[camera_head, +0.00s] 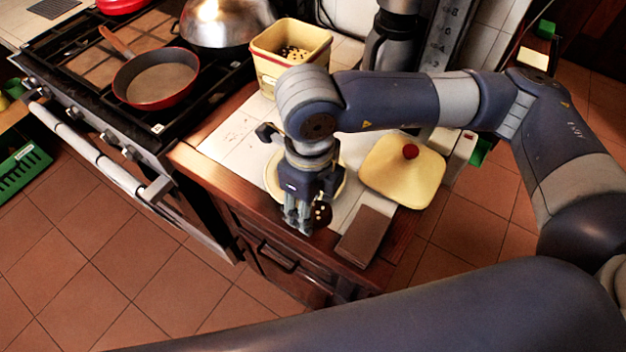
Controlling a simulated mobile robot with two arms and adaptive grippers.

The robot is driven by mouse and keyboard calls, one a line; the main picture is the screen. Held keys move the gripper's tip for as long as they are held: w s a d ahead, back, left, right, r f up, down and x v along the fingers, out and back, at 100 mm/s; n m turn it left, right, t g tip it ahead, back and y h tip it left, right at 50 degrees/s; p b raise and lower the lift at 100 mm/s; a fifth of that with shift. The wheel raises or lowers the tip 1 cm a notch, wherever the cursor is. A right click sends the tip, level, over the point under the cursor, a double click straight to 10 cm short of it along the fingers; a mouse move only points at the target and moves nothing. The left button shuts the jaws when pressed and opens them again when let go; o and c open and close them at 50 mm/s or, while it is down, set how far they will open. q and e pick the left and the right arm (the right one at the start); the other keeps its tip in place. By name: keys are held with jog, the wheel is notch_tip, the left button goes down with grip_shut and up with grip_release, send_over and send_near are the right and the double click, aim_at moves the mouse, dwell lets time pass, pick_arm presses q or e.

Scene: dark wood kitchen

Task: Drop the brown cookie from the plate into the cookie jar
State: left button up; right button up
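The brown cookie (322,214) is dark and shows just right of my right gripper's fingertips, at the near edge of the pale yellow plate (271,181). The fingers hide its left part. My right gripper (298,218) points down over the plate's near side, and its fingers are close together. I cannot tell whether they grip the cookie or are only beside it. The cookie jar (275,75) is a yellow square container, open at the top, with dark-spotted cookies inside. Its yellow lid (400,180) with a red knob lies on the counter to the right. My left gripper is not in view.
A brown flat block (364,236) lies at the counter's front edge. A stove (75,70) with a red pan (155,80) and a shiny metal dome (225,22) stands at left. A dark appliance (393,45) stands behind my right arm, right of the jar.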

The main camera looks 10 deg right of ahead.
jog(key=s+a+b, duration=0.1)
jog(key=s, duration=0.5)
jog(key=shift+a+r, duration=0.35)
jog(key=shift+a, duration=0.05)
